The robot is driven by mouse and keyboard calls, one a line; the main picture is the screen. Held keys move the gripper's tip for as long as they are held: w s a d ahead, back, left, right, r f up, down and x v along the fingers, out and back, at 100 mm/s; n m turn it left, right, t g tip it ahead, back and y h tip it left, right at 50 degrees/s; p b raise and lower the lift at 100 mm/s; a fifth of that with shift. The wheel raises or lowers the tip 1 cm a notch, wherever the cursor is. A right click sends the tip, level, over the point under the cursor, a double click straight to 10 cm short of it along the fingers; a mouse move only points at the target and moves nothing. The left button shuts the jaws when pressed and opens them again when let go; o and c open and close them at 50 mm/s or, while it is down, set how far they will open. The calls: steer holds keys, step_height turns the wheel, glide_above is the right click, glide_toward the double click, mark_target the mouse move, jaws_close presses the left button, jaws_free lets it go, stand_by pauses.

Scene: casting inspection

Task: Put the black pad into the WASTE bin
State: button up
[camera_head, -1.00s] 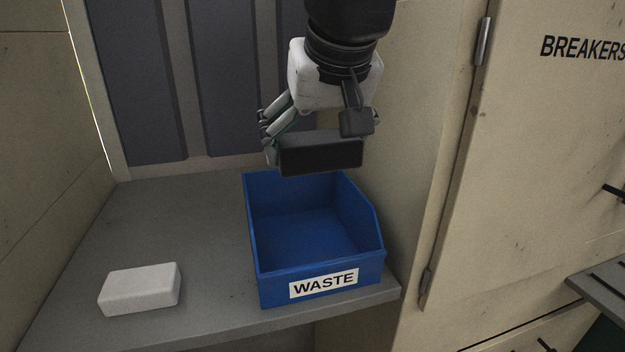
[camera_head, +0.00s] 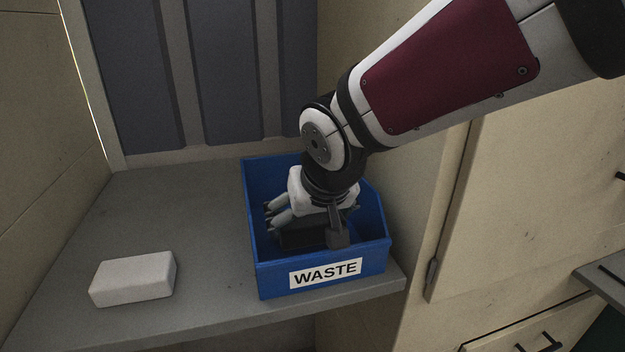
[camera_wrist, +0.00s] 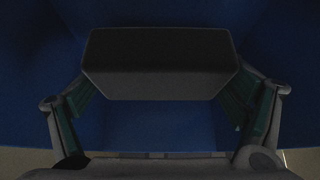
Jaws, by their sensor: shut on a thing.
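The black pad (camera_head: 300,234) is held by my gripper (camera_head: 308,232), down inside the blue WASTE bin (camera_head: 262,281). In the wrist view the pad (camera_wrist: 160,60) spans between my two fingers (camera_wrist: 160,95), with the blue bin (camera_wrist: 275,30) around and below it. My gripper is shut on the pad's two ends. Whether the pad's underside touches the bin floor cannot be told. The bin's front carries a white WASTE label.
A white block (camera_head: 134,279) lies on the grey shelf (camera_head: 195,225) left of the bin. The shelf between them is clear. A beige wall and cabinet (camera_head: 480,230) stand close on the bin's right. Dark panels (camera_head: 210,70) are behind.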

steer(key=shift+f, duration=1.1)
steer(key=shift+f+b, duration=0.15)
steer(key=shift+b, duration=0.15)
steer(key=o, duration=0.7)
steer(key=p+v, duration=0.2)
steer(key=v, duration=1)
